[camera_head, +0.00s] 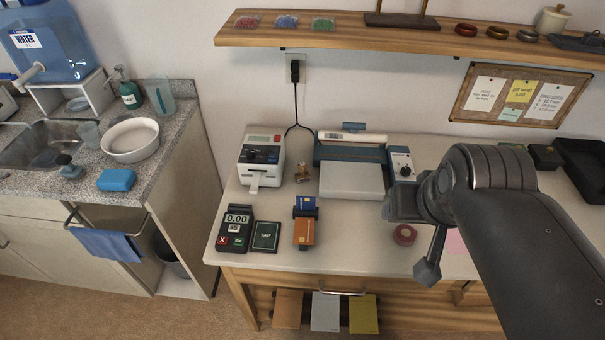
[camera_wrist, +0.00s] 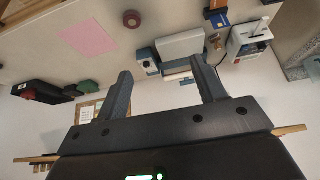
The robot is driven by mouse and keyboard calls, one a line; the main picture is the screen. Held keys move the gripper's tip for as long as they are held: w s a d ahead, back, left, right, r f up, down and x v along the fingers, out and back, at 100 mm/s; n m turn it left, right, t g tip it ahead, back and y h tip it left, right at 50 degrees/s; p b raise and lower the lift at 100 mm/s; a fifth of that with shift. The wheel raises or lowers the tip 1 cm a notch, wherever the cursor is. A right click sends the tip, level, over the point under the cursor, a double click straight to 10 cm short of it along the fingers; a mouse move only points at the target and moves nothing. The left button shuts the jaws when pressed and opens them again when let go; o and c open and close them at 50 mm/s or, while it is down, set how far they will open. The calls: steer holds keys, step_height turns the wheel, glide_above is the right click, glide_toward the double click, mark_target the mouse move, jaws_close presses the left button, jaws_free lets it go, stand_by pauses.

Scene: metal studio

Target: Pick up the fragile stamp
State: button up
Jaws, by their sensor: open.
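A small brown wooden stamp-like piece (camera_head: 303,174) stands on the workbench between the white label printer and the blue-and-white laminator-like machine. I take it for the fragile stamp; no "fragile" mark is legible. In the wrist view a small brown piece (camera_wrist: 216,42) shows between the same two machines, near the right finger and partly hard to make out. My gripper (camera_wrist: 160,64) is open and empty, its two dark fingers apart. In the head view my arm reaches in from the right, with the gripper above the bench, to the right of the stamp and clear of it.
The label printer (camera_head: 262,160) and laminator-like machine (camera_head: 352,170) flank the stamp closely. A card reader (camera_head: 236,229), a card holder (camera_head: 305,228) and a red tape roll (camera_head: 404,234) are nearer the front. A shelf (camera_head: 390,36) overhangs the back. Bare bench lies before the laminator.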

steer(key=shift+o, duration=0.2)
steer(key=n+g, duration=0.5)
steer(key=g, duration=0.1)
glide_above(303, 172)
steer(key=w, duration=0.1)
steer(key=f, duration=1.9)
steer(key=shift+a+f, duration=0.2)
steer(key=shift+w+a+f, duration=0.15)
steer(key=shift+f, duration=0.2)
step_height(303, 172, down, 5)
steer(key=shift+f, duration=0.15)
steer(key=shift+d+f, duration=0.15)
steer(key=shift+f, duration=1.2)
steer(key=shift+d+f, duration=0.1)
steer(key=shift+f, duration=1.25)
